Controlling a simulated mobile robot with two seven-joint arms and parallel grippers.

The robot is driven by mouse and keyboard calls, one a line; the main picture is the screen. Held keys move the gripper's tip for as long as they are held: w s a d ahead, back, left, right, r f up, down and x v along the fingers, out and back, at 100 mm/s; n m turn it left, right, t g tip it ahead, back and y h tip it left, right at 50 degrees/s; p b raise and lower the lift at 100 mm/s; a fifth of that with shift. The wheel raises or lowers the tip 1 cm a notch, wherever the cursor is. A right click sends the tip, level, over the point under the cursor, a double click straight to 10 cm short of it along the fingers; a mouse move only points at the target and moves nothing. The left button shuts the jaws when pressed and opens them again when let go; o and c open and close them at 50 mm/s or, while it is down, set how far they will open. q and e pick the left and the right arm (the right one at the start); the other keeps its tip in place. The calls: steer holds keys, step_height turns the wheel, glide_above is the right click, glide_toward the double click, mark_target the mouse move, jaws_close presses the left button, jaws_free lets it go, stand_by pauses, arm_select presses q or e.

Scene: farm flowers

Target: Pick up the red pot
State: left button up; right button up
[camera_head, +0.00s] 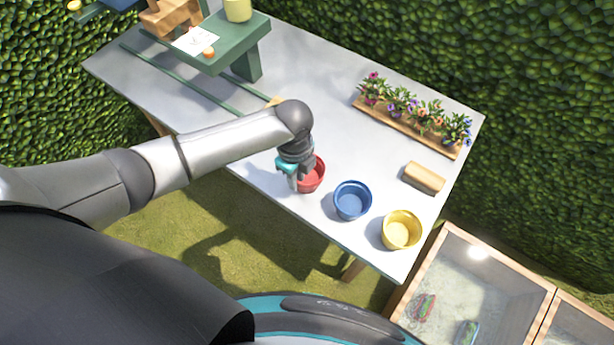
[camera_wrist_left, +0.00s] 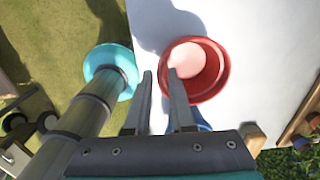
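The red pot (camera_head: 315,178) stands on the grey table near its front edge, left of the blue pot (camera_head: 352,201). My left gripper (camera_head: 297,182) is at the pot's left side and hides part of it. In the left wrist view the red pot (camera_wrist_left: 214,72) is just past the fingertips. The left gripper (camera_wrist_left: 160,74) is open there, with a gap between its fingers. One finger overlaps the pot's opening and the other is outside its left rim. I cannot tell whether either touches the pot. My right gripper is not in view.
A yellow pot (camera_head: 401,230) stands right of the blue one, with a wooden block (camera_head: 424,177) behind. A planter of flowers (camera_head: 413,112) lines the back edge. A green stand (camera_head: 222,45) is at the far left. The table's middle is mostly clear.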

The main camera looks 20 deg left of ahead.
arm_select(q)
jaws_close()
stand_by(1.1)
